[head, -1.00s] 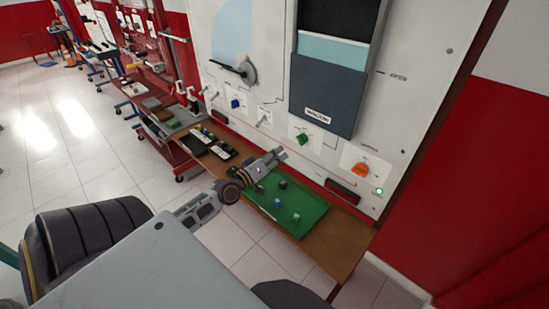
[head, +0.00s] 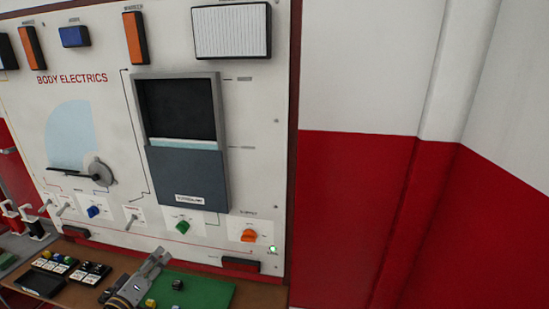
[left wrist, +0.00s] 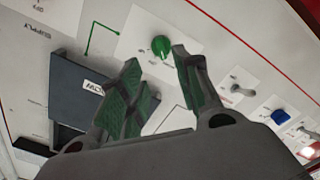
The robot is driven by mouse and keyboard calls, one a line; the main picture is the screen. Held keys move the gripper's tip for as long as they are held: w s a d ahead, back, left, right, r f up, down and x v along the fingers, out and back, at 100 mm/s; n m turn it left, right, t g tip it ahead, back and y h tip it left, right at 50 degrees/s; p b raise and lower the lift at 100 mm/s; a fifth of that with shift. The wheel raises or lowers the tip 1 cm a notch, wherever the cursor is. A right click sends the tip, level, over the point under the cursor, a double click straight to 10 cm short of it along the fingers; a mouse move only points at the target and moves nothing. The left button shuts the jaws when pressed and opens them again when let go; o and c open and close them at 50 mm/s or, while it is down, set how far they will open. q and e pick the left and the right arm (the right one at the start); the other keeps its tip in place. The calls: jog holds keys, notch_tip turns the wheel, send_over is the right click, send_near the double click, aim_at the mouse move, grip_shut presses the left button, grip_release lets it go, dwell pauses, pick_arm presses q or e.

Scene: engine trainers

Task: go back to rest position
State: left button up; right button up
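My left gripper (head: 155,262) shows low in the head view, in front of the bottom of the body electrics panel (head: 110,140) and over the left end of the green mat (head: 205,290). In the left wrist view its two fingers (left wrist: 157,62) stand apart with nothing between them. The green knob (left wrist: 161,46) on the panel appears beyond the fingertips, not touched as far as I can tell. The same green knob (head: 183,226) shows in the head view below the dark blue pocket (head: 188,178). My right gripper is in neither view.
The wooden shelf (head: 262,296) runs below the panel. A black tray (head: 40,283) and small blocks lie at its left. An orange knob (head: 249,235) and a blue knob (head: 93,211) stick out of the panel. The red and white wall (head: 350,210) on the right is clear.

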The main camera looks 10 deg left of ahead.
pick_arm(q)
jog(key=s+d+f+m+g+h, duration=0.1)
jog(key=s+d+f+m+g, duration=0.2)
jog(key=d+f, duration=0.3)
jog(key=s+d+f+m+g+h, duration=0.2)
jog(key=s+d+f+m+g, duration=0.15)
jog(key=d, duration=0.45)
jog(key=s+d+f+m+g+y, duration=0.2)
jog(key=s+g, duration=0.2)
jog(key=s, duration=0.3)
jog(key=s+d+f+m+g+y, duration=0.1)
jog(key=s+d+m+g+y, duration=0.2)
jog(key=s, duration=0.4)
notch_tip(320, 180, down, 34)
jog(key=s+a+n+g, duration=0.1)
jog(key=s+g, duration=0.1)
jog(key=s, duration=0.1)
jog(key=s+a+f, duration=0.2)
jog(key=s+f, duration=0.7)
jog(key=s, duration=0.1)
jog(key=s+a+f+g, duration=0.1)
jog(key=s+a+f, duration=0.2)
jog(key=s+f, duration=0.7)
jog(key=shift+s, duration=0.55)
